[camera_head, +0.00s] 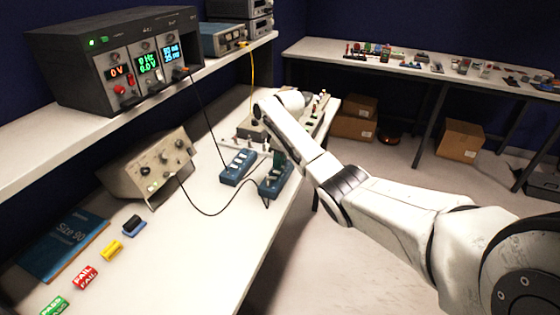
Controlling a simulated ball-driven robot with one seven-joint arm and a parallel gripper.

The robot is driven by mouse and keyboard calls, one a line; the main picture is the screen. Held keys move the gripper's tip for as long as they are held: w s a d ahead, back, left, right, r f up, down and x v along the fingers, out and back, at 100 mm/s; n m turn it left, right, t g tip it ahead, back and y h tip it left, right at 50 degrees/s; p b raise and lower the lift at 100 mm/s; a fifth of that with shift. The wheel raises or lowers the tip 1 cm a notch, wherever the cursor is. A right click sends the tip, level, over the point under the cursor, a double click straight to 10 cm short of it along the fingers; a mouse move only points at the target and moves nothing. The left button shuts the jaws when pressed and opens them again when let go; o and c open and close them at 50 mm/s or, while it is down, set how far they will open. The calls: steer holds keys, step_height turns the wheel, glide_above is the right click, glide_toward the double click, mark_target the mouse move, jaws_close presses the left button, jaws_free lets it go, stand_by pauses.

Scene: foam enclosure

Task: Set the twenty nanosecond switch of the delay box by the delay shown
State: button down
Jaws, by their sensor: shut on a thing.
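Two blue switch boxes lie side by side on the bench, the left one (239,167) and the right one (274,181). Both carry small pale switches, too small to read for marking or position. A black cable runs to each. A dark green upright piece stands at the right box's far end. A blue display (171,53) on the dark instrument above shows a reading like "35 ns", not surely legible. My arm reaches in from the right, its white end (287,100) beyond the boxes. My fingertips and anything between them are hidden behind my arm.
The dark instrument rack (115,60) sits on the shelf. A beige knobbed unit (150,168) stands left of the boxes. A blue book (65,245), a red FAIL block (86,277) and a yellow block (112,250) lie in front. Bare bench lies nearer than the boxes.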

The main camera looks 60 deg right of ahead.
mark_target(284, 166)
steer(key=c, duration=1.4)
jaws_free()
steer(key=r, duration=0.3)
steer(key=s+r, duration=0.1)
steer(key=r, duration=0.3)
steer(key=r+b, duration=0.1)
steer(key=r, duration=0.2)
steer(key=shift+s+r, duration=0.25)
steer(key=shift+r, duration=0.1)
